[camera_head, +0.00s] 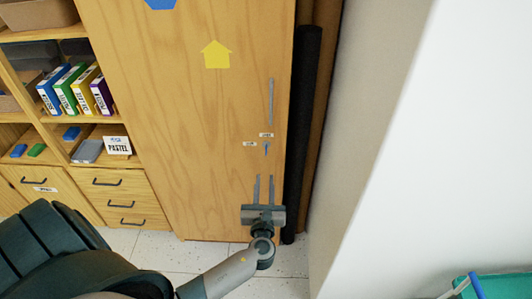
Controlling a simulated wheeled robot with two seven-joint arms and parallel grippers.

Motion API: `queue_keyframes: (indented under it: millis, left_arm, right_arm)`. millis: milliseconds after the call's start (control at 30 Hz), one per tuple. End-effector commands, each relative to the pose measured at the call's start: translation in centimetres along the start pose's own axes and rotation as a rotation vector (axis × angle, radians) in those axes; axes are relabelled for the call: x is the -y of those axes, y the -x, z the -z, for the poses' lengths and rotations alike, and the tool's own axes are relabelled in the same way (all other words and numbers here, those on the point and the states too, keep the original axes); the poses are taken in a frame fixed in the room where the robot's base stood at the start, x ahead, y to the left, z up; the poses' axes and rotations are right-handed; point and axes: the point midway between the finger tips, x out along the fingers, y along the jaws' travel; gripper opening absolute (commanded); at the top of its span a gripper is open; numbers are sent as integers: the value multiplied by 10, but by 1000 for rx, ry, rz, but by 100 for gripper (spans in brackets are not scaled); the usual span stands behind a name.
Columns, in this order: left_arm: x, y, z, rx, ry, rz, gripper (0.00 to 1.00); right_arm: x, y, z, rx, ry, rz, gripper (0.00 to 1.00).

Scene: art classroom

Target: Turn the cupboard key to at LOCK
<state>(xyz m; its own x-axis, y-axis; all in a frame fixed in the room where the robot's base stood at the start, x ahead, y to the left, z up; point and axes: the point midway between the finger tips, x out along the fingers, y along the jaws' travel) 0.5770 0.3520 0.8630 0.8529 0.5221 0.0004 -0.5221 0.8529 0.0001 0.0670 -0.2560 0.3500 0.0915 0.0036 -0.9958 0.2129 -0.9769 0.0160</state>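The wooden cupboard door (190,140) fills the middle of the head view. A small blue key (266,149) sits on it near its right edge, below the long grey handle (271,100). One small white label (266,135) is just above the key and another (249,144) is to its left; their print is too small to read. My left gripper (264,177) is just below the key in the picture, pointing up toward it. Its two fingers are apart with nothing between them. The key shows clear of the fingers. My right gripper is not in view.
A dark roll (303,120) stands upright right of the cupboard, beside the pale wall (365,120). Shelves with book boxes (75,90) and drawers (115,195) are on the left. A teal item (490,288) is at the bottom right. Speckled floor (205,252) shows below.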

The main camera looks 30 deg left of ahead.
Motion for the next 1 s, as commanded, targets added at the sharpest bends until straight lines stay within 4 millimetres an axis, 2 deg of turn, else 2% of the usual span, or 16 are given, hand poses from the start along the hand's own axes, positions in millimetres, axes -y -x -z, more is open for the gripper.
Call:
queue_keyframes:
  millis: [100,600,800,1000]
  left_arm:
    - [-1,-23,-3,2,-3,-2,23]
    - [0,-110,-2,0,-2,-2,23]
    - [0,-129,0,0,0,-1,23]
    - [0,-135,0,-1,0,-1,23]
  right_arm:
    - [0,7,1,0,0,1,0]
    - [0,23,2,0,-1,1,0]
    - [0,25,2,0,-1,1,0]
    - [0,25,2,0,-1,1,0]
